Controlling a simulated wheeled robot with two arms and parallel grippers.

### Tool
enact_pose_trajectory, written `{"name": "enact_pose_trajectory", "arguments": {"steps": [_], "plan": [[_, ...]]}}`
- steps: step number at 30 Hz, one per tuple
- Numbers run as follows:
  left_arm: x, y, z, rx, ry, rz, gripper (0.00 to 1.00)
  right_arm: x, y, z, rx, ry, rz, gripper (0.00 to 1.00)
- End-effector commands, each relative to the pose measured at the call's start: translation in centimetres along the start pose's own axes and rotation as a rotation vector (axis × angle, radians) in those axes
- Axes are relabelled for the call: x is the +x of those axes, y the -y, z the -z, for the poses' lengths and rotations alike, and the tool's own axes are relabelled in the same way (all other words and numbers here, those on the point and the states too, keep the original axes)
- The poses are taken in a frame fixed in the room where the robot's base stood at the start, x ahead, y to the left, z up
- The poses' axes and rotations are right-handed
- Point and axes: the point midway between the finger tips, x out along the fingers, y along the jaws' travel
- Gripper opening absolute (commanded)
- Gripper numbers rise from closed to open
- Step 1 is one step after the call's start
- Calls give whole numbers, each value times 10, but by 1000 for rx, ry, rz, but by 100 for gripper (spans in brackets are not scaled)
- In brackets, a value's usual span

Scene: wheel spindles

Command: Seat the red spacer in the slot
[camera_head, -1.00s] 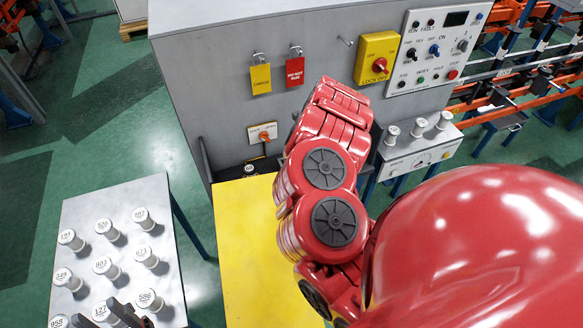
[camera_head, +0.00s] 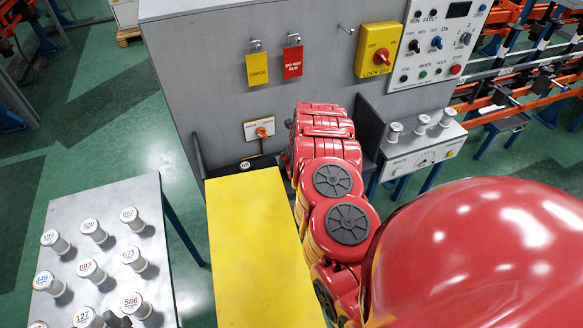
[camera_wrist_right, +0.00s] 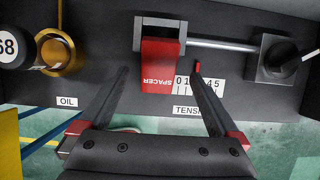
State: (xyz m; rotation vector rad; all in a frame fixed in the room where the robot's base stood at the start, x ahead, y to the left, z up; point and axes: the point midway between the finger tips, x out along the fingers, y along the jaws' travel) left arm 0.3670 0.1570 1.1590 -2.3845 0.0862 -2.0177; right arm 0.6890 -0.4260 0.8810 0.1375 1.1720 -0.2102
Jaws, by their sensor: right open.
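In the right wrist view the red spacer (camera_wrist_right: 158,72), marked SPACER, hangs in front of a grey bracket (camera_wrist_right: 172,22) on a metal rod (camera_wrist_right: 215,43). My right gripper (camera_wrist_right: 160,70) is open. Its two dark fingers stand on either side of the spacer with a gap to each. I cannot make out a separate slot; the bracket's space behind the spacer is partly hidden. In the head view my red right arm hides the right gripper and the spacer. A dark part of my left gripper (camera_head: 120,322) shows at the bottom edge; its fingertips are not clear.
A grey table (camera_head: 60,215) with several numbered spools is at the left. A yellow surface (camera_head: 250,245) lies before the grey machine (camera_head: 220,75). The wrist view shows a tension scale (camera_wrist_right: 200,88), a brass ring (camera_wrist_right: 60,50) labelled OIL and a grey block (camera_wrist_right: 277,58).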

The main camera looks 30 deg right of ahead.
Motion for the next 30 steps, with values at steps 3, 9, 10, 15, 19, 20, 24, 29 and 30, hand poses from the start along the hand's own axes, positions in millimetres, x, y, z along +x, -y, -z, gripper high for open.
{"name": "enact_pose_trajectory", "arguments": {"steps": [3,9,10,15,19,20,24,29,30], "plan": [[7,0,1,0,0,0,50,10,1,-1,-2,-2,3,98],[12,1,2,0,0,0,50,23,0,-1,-1,-2,1,98],[13,1,2,0,0,0,50,24,0,-1,-1,-2,0,98],[13,1,2,0,0,0,50,27,-2,-2,0,0,-3,98],[13,1,2,0,0,0,50,27,-2,-2,0,0,-3,98],[13,1,2,0,0,0,50,27,-2,-2,0,0,-3,98],[12,1,2,0,0,0,50,27,-2,-1,0,0,-3,74],[13,1,2,0,0,0,50,27,-2,-1,-1,0,-2,45],[13,1,2,0,0,0,50,27,-2,-1,-1,0,-3,38]]}}
